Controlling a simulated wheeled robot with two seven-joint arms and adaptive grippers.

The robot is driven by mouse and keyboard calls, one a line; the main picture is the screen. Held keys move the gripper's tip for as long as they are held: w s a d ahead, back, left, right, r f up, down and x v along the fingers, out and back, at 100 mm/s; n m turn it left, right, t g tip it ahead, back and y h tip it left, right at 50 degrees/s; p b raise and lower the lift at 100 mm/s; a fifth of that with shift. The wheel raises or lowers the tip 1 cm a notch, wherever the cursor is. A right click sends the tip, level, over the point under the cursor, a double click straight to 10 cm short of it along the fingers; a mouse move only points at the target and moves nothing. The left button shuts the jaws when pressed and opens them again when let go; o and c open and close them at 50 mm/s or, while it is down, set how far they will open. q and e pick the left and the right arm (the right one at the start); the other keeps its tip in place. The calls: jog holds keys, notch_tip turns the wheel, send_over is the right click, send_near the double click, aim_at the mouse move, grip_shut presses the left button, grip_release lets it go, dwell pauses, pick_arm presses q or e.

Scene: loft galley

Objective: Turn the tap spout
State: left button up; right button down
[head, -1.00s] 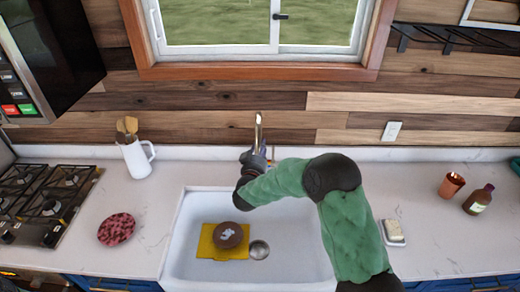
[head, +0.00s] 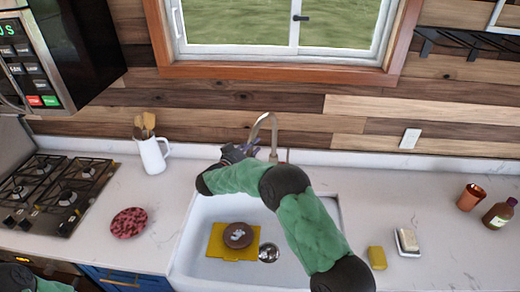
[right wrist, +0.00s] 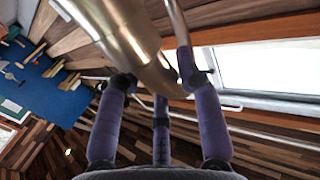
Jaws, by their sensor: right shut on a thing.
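The metal tap (head: 274,142) stands behind the white sink, and its arched spout (head: 264,118) curves over to the left. My right gripper (head: 238,152) is at the spout's lower left end, above the back left of the sink, and is shut on it. In the right wrist view, the wide metal spout (right wrist: 122,30) runs between my purple-grey fingers (right wrist: 158,85). The spout's tip is partly hidden by the gripper in the head view. My left gripper is out of view.
The sink (head: 205,268) holds a brown round item (head: 238,236) on a yellow cloth (head: 218,243). A white jug (head: 152,156) and a red patterned plate (head: 129,222) stand left. A yellow sponge (head: 377,257), soap dish (head: 408,243), copper cup (head: 470,197) and bottle (head: 497,214) stand right.

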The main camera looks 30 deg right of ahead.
jog(key=shift+w+a, duration=0.45)
jog(key=shift+w, duration=0.2)
jog(key=shift+w+a, duration=0.4)
jog(key=shift+w, duration=0.25)
jog(key=shift+r, duration=0.1)
jog(key=c, duration=0.8)
grip_release()
jog(key=shift+a, duration=0.1)
jog(key=v, duration=1.1)
jog(key=shift+s+a, duration=0.2)
jog(key=shift+a, duration=0.15)
